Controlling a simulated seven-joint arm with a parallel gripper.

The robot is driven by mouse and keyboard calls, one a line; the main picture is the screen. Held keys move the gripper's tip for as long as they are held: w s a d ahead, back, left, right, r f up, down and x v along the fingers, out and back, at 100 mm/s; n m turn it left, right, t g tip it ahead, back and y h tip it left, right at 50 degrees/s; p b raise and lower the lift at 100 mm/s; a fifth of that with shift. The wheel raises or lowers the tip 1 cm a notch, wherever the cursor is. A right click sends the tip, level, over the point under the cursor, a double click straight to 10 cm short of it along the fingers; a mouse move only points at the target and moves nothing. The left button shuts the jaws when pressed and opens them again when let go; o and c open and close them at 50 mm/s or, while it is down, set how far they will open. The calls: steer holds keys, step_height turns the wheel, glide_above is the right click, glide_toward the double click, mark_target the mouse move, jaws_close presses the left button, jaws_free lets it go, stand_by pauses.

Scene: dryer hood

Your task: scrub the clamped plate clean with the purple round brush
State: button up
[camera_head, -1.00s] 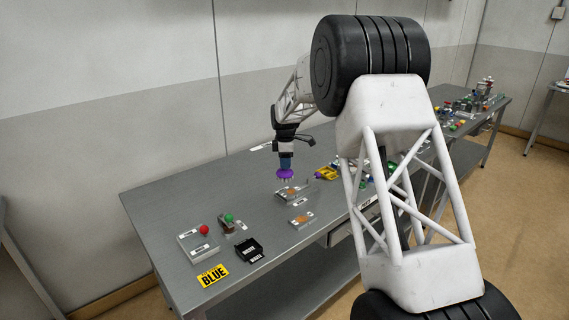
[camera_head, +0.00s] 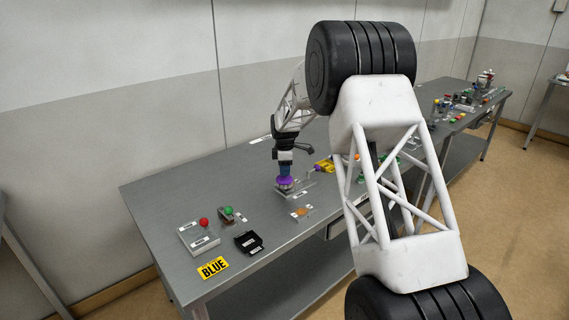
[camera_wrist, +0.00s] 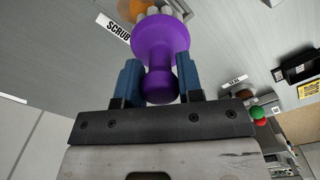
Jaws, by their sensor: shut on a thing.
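My gripper (camera_wrist: 155,82) is shut on the handle of the purple round brush (camera_wrist: 163,40), with a blue finger on each side. In the head view the purple brush (camera_head: 286,180) points down onto the clamped plate (camera_head: 281,192), which it mostly covers. In the wrist view an orange-brown patch (camera_wrist: 123,9) shows just beyond the bristles, by a label reading SCRUB (camera_wrist: 114,28). I cannot tell for sure whether the bristles touch the plate.
A yellow object (camera_head: 324,166) lies to the right. The table's back left is clear.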

steer(key=shift+f, duration=0.7)
steer(key=shift+w+d, duration=0.25)
steer(key=shift+c, duration=0.4)
steer(key=shift+w+d+f, duration=0.2)
steer(key=shift+w+d, duration=0.1)
steer(key=shift+w+d+r, duration=0.15)
steer(key=shift+w+d, duration=0.05)
steer(key=shift+w, duration=0.05)
steer(key=shift+w+d+f, duration=0.2)
steer(key=shift+w+d, duration=1.45)
steer(key=shift+d, duration=0.05)
steer(key=shift+s+a+r, duration=0.1)
steer(key=shift+s+a, duration=0.05)
steer(key=shift+a, duration=0.05)
steer(key=shift+c, duration=0.2)
steer(key=shift+s+a+f, duration=0.15)
steer(key=shift+s+f, duration=0.05)
steer(key=shift+s+a+r, duration=0.15)
steer(key=shift+s+a, duration=0.1)
steer(key=shift+a, duration=0.05)
steer(key=shift+s+a+f, duration=0.15)
steer(key=shift+f, duration=0.05)
steer(key=shift+s+a+r, duration=0.1)
steer(key=shift+s+a, duration=0.3)
steer(key=shift+s, duration=0.05)
steer(key=shift+s+a, duration=1.3)
steer(key=shift+r, duration=4.2)
